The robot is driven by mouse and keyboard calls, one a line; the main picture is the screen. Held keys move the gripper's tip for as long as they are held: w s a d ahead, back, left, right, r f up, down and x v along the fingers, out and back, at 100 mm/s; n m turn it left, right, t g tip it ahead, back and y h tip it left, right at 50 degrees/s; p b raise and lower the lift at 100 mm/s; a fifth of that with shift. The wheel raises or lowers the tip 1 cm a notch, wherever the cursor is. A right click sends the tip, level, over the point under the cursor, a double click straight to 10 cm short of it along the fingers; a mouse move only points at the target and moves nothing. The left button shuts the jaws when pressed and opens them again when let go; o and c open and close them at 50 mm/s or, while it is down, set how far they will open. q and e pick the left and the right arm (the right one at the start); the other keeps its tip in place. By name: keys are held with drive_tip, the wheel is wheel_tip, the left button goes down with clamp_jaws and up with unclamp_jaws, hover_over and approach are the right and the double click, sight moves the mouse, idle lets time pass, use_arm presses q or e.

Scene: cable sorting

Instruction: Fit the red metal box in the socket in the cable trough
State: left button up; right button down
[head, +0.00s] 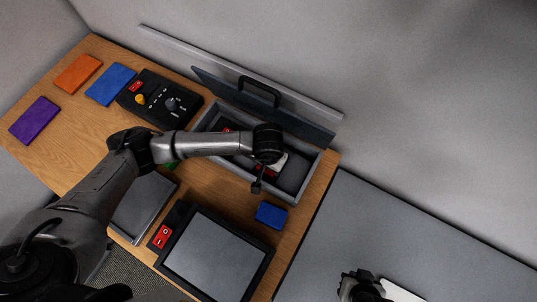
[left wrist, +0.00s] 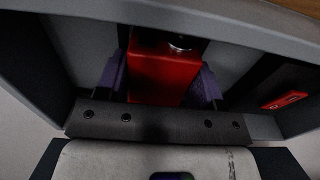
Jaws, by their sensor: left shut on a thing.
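The red metal box (left wrist: 165,78) is between the purple-padded fingers of my left gripper (left wrist: 160,88) in the left wrist view. The gripper is shut on it, inside or just over the cable trough. In the head view my left wrist reaches over the open grey cable trough (head: 310,178) and hides much of its inside; a bit of red (head: 268,173) shows below the wrist. I cannot make out the socket or whether the box touches it. My right gripper (head: 360,287) is at the bottom edge over the grey surface; its jaws are unclear.
The trough's lid (head: 225,89) with a black handle stands open behind. A second red piece (left wrist: 285,100) lies in the trough. A control panel (head: 150,92), a blue box (head: 271,214), a black-framed screen (head: 215,255) and coloured blocks (head: 77,73) crowd the wooden table.

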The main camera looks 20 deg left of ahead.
use_arm(q)
drive_tip(key=shift+f, duration=0.1)
drive_tip(key=shift+f, duration=0.1)
drive_tip(key=o, duration=1.2)
drive_tip(key=shift+c, duration=0.2)
drive_tip(key=shift+r, duration=0.4)
wheel_tip(320, 180, up, 12)
drive_tip(key=shift+f, duration=0.2)
